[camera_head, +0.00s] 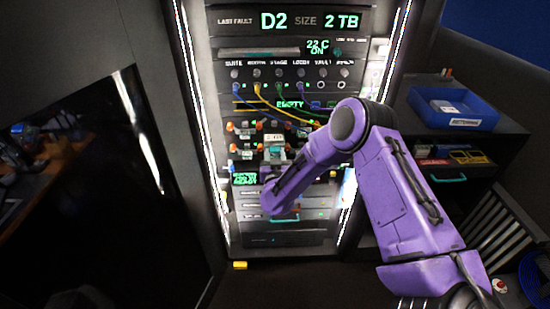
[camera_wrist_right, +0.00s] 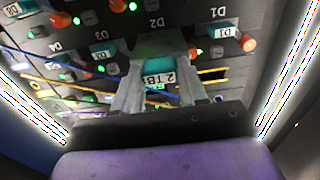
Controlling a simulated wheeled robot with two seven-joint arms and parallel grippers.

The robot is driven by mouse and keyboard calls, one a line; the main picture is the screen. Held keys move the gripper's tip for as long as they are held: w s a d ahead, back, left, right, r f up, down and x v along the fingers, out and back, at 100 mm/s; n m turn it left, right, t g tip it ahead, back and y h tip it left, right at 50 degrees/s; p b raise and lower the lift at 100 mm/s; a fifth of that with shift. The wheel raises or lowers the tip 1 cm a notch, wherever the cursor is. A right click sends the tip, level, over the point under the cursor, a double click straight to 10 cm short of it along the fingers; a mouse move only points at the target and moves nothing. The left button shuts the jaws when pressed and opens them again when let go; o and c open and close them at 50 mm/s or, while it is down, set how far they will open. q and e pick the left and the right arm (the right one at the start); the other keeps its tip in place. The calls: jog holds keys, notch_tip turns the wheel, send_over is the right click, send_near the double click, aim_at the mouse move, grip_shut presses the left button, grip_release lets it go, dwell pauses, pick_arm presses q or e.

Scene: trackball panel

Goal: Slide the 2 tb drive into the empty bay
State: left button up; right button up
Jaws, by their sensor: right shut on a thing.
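The 2 TB drive (camera_wrist_right: 160,78) has a teal front and a white label that reads upside down in the right wrist view. It also shows in the head view (camera_head: 274,138) at the drive rows of the rack. My right gripper (camera_wrist_right: 157,85) is shut on it, with one finger on each side. The drive is in front of or partly inside the bay under the D2 label (camera_wrist_right: 153,22); I cannot tell how deep it sits. The fingers and drive hide the bay's opening. My left gripper is out of view.
Neighbouring drives with orange knobs, such as the one at D1 (camera_wrist_right: 232,38), flank the spot. Blue, yellow and purple cables (camera_head: 262,97) hang across the rack close by. A blue bin (camera_head: 452,105) stands on the right shelf. A yellow block (camera_head: 239,265) lies low before the rack.

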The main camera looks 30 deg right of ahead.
aim_at(274, 135)
jog(key=shift+b+x, duration=1.05)
jog(key=shift+x, duration=1.2)
jog(key=shift+b+x, duration=1.7)
jog(key=shift+x, duration=1.1)
jog(key=o, duration=1.1)
jog(key=shift+s+a, duration=0.1)
jog(key=shift+a, duration=0.05)
jog(key=b+v, duration=0.2)
jog(key=v, duration=0.8)
jog(key=shift+s, duration=0.2)
